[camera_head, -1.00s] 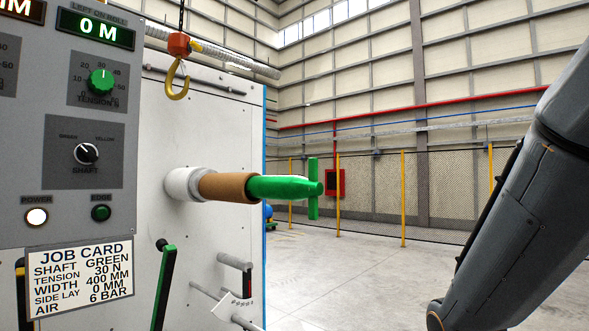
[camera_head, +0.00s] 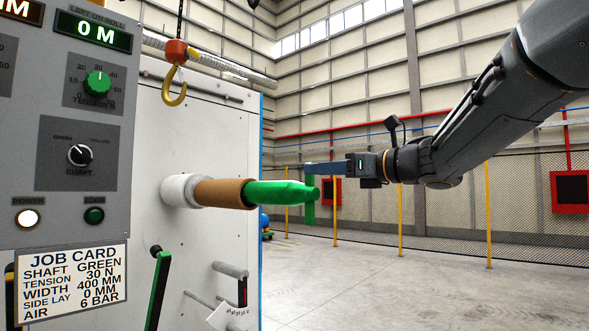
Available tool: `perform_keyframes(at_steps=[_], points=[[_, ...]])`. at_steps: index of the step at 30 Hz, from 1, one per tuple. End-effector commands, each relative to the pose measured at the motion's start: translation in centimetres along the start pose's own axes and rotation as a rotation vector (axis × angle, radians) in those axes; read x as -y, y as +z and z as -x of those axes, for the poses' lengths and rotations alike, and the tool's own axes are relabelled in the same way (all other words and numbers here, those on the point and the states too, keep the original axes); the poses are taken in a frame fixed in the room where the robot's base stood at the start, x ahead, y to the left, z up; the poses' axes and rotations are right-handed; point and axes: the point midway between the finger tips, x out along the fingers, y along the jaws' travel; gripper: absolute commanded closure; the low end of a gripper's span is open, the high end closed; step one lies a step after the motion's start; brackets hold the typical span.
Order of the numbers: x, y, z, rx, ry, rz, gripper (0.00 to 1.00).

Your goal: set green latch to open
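A green upright bar (camera_head: 310,214) shows at the tip of the green shaft (camera_head: 280,192); I take it to be the green latch. A green and black lever (camera_head: 158,288) stands upright, slightly tilted, on the machine's lower front.
A brown core (camera_head: 219,193) sits on the shaft beside the white machine face (camera_head: 215,120). A yellow hook (camera_head: 175,88) hangs above. The grey control panel (camera_head: 50,150) and job card (camera_head: 72,280) are at the left. Open floor (camera_head: 360,295) lies to the right.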

Motion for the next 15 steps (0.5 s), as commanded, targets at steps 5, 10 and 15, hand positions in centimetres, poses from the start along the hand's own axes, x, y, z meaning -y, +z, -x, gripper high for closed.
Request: perform_keyframes(at_steps=[5, 10, 15], points=[[-0.1, 0.1, -1.4, -0.001, 0.005, -0.007, 0.69], [-0.1, 0.1, -4.1, -0.001, 0.003, -0.009, 0.69], [0.0, 0.1, -6.4, -0.001, 0.002, -0.008, 0.69]])
